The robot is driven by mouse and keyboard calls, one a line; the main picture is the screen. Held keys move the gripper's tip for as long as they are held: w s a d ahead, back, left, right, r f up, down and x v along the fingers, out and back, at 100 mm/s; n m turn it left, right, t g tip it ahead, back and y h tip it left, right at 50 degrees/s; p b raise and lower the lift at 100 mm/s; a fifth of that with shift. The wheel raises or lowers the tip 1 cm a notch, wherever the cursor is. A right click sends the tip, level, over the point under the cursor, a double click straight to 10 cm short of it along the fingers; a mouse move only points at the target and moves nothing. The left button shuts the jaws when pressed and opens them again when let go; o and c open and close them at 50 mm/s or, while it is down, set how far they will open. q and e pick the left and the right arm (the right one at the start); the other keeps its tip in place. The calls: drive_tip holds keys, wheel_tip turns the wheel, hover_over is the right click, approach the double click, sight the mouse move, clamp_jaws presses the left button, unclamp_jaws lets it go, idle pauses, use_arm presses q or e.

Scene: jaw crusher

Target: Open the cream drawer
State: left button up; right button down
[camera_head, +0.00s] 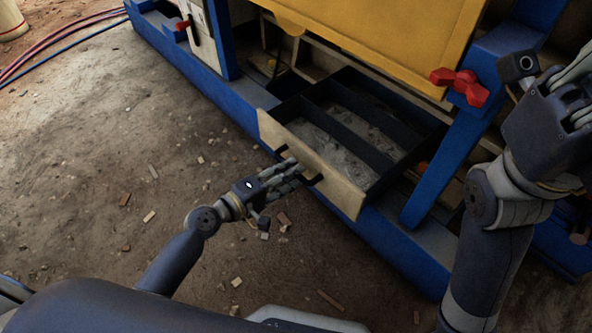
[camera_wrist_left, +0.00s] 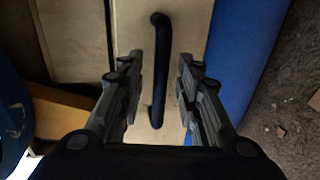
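The cream drawer (camera_head: 336,187) stands pulled out of the blue-framed machine. Its black divided inside shows grey grit. Its dark bar handle (camera_head: 315,181) is on the front panel, partly hidden by my left gripper (camera_head: 292,172). In the left wrist view the handle (camera_wrist_left: 160,70) runs between the two spread fingers of my left gripper (camera_wrist_left: 160,75), with visible gaps on both sides. The cream panel (camera_wrist_left: 190,30) is behind it. My right gripper (camera_head: 578,95) is raised at the right edge, partly cut off, away from the drawer; its finger opening is unclear.
A yellow panel (camera_head: 385,35) is above the drawer. A blue post (camera_head: 440,170) with a red knob (camera_head: 460,85) stands right of it. A blue base beam (camera_head: 190,85) runs along the machine. The dirt floor (camera_head: 100,170) is open, with scattered chips.

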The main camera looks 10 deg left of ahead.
use_arm(q)
drive_tip(key=v, duration=0.9)
drive_tip(key=shift+s, duration=0.1)
